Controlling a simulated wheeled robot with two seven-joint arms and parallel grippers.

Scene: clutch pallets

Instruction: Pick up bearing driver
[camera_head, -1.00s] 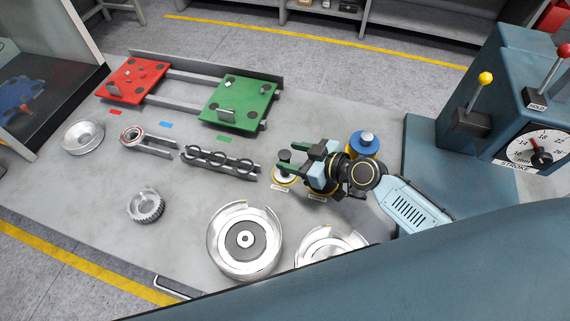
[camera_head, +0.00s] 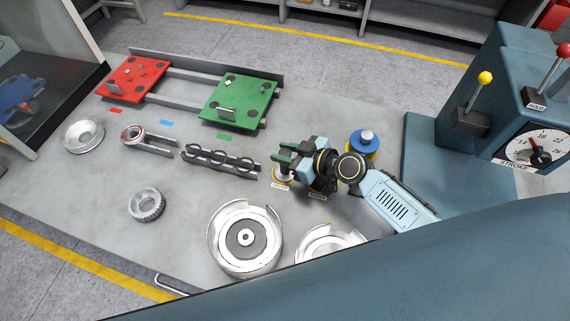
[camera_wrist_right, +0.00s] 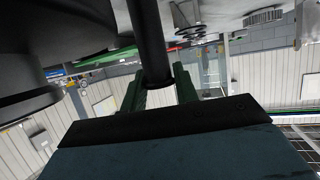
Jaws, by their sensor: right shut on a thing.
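The bearing driver has a dark upright handle over a pale disc-like foot (camera_head: 283,174) in the head view, at a yellow-ringed spot on the bench. My right gripper (camera_head: 290,157), with green fingers, is shut on its handle. In the right wrist view the dark shaft (camera_wrist_right: 151,50) runs between the two green fingers (camera_wrist_right: 157,92). The gripper hides much of the handle. I cannot tell whether the foot touches the bench. My left gripper is not in view.
A blue-topped tool (camera_head: 365,143) stands right behind my wrist. A rack with several rings (camera_head: 218,162) lies left of the gripper. Large metal housings (camera_head: 244,238) stand in front. Red (camera_head: 134,78) and green (camera_head: 238,101) plates are at the back; the press (camera_head: 520,100) is right.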

